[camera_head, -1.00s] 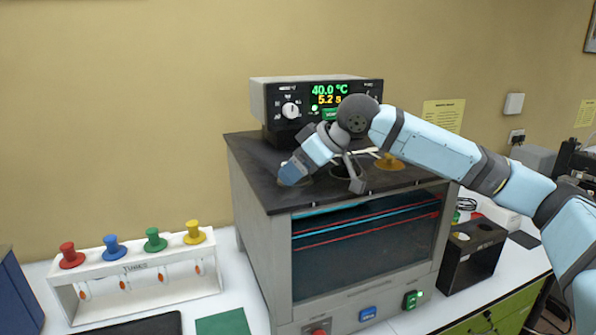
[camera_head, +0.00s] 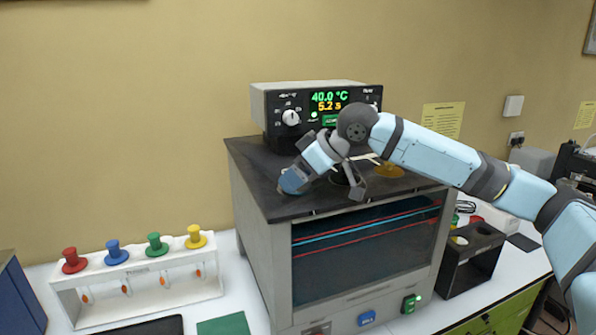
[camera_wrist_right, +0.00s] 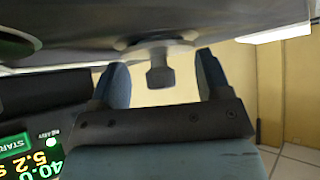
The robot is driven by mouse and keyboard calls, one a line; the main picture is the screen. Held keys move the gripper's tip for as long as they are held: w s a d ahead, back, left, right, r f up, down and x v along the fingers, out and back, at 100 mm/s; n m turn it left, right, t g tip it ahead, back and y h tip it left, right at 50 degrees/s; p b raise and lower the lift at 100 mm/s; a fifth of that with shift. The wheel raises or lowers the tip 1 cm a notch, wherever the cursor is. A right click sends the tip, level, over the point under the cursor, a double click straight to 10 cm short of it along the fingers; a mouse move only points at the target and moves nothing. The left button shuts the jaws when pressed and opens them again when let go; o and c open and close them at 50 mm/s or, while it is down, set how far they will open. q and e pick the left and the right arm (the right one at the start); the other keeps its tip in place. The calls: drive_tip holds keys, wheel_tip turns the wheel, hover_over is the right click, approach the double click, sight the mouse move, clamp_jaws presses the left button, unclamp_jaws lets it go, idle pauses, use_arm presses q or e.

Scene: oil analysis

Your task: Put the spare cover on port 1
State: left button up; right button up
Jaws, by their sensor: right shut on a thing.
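My right gripper (camera_head: 290,184) is low over the front left part of the oil bath's dark top (camera_head: 262,165). In the wrist view its two blue fingers (camera_wrist_right: 160,75) stand either side of a pale round cover (camera_wrist_right: 186,47) with a grey knob, which I take as the spare cover. It is shut on this cover, with the knob between the fingers. The cover is close against the dark top; I cannot tell if it touches. In the head view the gripper mostly hides it. Which opening is port 1 cannot be told. My left gripper is not in view.
The control unit (camera_head: 316,108) stands at the back, reading 40.0 °C. A white rack (camera_head: 140,283) with coloured-knob viscometers is at left; a black holder (camera_head: 470,255) is at right.

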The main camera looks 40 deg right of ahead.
drive_tip(key=shift+f, duration=0.15)
drive_tip(key=o, duration=1)
drive_tip(key=b+v, duration=0.1)
drive_tip(key=v, duration=1.3)
